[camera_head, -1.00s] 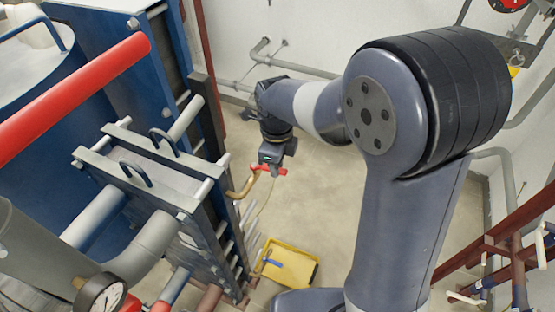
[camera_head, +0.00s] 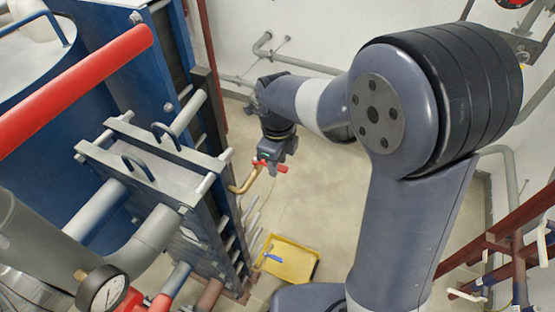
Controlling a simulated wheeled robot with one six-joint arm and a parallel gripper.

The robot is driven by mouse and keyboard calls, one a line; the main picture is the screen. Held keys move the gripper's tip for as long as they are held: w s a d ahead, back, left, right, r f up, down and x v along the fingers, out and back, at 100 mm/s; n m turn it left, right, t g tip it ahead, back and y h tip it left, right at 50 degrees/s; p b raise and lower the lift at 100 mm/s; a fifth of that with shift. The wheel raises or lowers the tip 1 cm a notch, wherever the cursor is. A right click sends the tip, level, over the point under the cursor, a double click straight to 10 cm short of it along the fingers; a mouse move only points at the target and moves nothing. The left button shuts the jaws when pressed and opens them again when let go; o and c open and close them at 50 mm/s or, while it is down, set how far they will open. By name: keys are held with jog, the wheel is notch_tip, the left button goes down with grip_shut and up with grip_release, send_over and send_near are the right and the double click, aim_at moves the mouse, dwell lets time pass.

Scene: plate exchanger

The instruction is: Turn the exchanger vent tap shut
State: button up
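The vent tap has a red handle (camera_head: 281,168) on a curved brass pipe (camera_head: 245,182) that comes out from the right side of the blue plate exchanger (camera_head: 205,215). My gripper (camera_head: 268,163) points down at the red handle, with its lower end at or against it. Red shows on both sides of the gripper's end. The fingers are small and partly hidden by the gripper body, so I cannot tell whether they are closed on the handle.
A yellow tray (camera_head: 296,263) with a blue item lies on the floor below the tap. A thin hose (camera_head: 264,205) hangs under the tap. A red pipe (camera_head: 75,90) and a gauge (camera_head: 102,291) are at left. Dark red pipework (camera_head: 520,240) stands at right; floor between is clear.

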jog(key=shift+o, duration=0.7)
jog(key=shift+w+r, duration=0.1)
jog(key=shift+r, duration=0.25)
notch_tip(320, 180, up, 10)
jog(key=shift+b, duration=0.3)
notch_tip(320, 180, down, 11)
jog(key=shift+r+p, duration=0.15)
jog(key=shift+p, duration=0.2)
